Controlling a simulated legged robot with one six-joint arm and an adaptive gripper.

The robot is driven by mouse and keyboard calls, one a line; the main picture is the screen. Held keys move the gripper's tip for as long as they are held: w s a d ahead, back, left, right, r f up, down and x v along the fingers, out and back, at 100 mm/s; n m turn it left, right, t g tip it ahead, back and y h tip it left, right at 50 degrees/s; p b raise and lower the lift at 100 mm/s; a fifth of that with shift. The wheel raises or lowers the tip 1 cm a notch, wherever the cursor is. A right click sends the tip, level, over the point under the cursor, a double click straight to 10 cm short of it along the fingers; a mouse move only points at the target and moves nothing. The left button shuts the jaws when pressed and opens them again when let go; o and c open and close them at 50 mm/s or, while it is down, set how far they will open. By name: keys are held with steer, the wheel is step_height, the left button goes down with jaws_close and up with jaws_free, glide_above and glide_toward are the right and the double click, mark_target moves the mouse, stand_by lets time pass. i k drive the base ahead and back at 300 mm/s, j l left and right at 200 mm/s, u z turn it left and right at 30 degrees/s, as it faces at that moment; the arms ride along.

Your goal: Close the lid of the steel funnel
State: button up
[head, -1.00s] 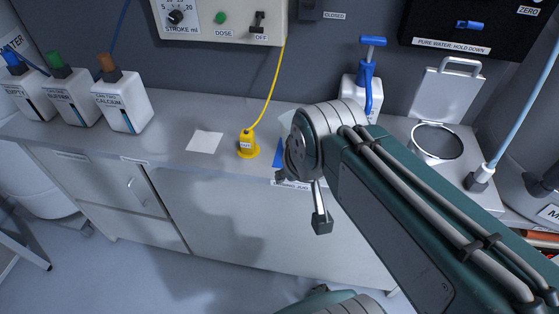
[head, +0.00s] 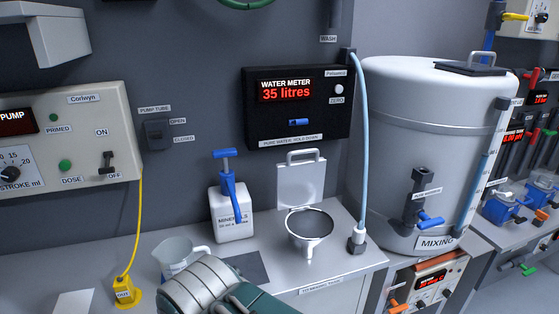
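The steel funnel (head: 310,224) is set in the bench top right of the picture's middle, with its round mouth uncovered. Its square lid (head: 301,183) stands upright behind the mouth, hinged at the back, with a loop handle (head: 302,155) on its top edge. My arm shows at the bottom, left of the funnel and nearer the camera. My gripper itself is out of view.
A white minerals bottle (head: 231,211) with a blue pump stands left of the funnel. A clear jug (head: 183,258) is further left.

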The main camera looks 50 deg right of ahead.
mark_target(299, 183)
steer(key=z, duration=0.4)
steer(key=k+z, duration=0.1)
steer(key=z, duration=0.3)
steer(key=l+z, duration=0.1)
steer(key=z, duration=0.3)
steer(key=k+z, duration=0.1)
steer(key=z, duration=0.3)
steer(key=i+j+z, duration=0.1)
steer(key=i, duration=0.25)
